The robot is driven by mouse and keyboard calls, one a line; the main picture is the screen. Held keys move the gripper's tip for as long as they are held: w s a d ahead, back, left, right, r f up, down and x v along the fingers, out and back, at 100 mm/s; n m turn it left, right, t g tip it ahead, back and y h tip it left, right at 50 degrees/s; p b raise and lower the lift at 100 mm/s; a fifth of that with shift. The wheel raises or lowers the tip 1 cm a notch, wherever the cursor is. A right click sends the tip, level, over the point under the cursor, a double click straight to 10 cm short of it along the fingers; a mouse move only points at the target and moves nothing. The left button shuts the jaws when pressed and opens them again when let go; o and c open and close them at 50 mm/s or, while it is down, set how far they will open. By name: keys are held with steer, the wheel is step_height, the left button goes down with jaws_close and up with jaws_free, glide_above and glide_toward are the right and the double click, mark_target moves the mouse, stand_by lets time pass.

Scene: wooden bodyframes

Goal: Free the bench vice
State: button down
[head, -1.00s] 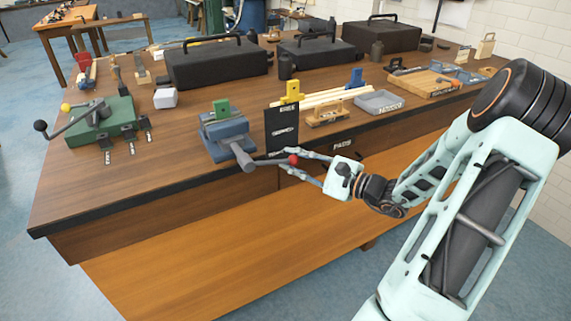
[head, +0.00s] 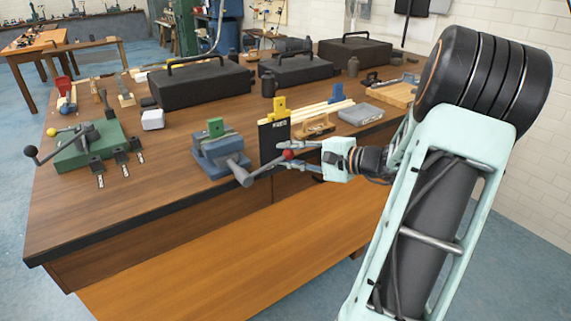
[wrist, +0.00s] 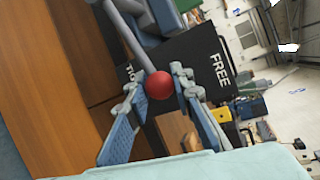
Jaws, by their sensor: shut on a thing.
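The blue-grey bench vice (head: 222,158) stands at the front edge of the wooden bench. A green block (head: 216,127) sits upright at its jaws; I cannot tell how tightly it is held. The vice's grey handle bar (head: 263,168) slants up to the right and ends in a red ball (head: 288,155). My gripper (head: 287,156) is shut on the red ball. In the wrist view the ball (wrist: 159,85) lies between my two fingertips (wrist: 156,88), and the grey bar (wrist: 129,33) runs away from it.
A black sign reading FREE (head: 273,141) stands right behind the ball, close to my fingers. A yellow part (head: 279,107) and a wooden holder (head: 315,128) are behind it. A green lever device (head: 88,147) stands at left. The bench front between is clear.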

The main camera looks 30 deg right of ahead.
steer(key=a+r+n+h+b, duration=0.1)
steer(key=r+n+b, duration=0.1)
steer(key=r+b, duration=0.1)
steer(key=a+r+n+h+b, duration=0.1)
steer(key=r, duration=0.1)
steer(key=shift+a+r+n+g+h+b, duration=0.1)
steer(key=shift+a+n+g+h+b, duration=0.2)
steer(key=shift+g+b, duration=0.1)
steer(key=shift+a+r+n+h+b, duration=0.75)
steer(key=shift+a+r+b, duration=0.2)
steer(key=shift+r+b, duration=0.3)
steer(key=c, duration=1.7)
jaws_free()
steer(key=shift+s, duration=0.1)
steer(key=shift+o, duration=0.2)
steer(key=shift+f, duration=0.1)
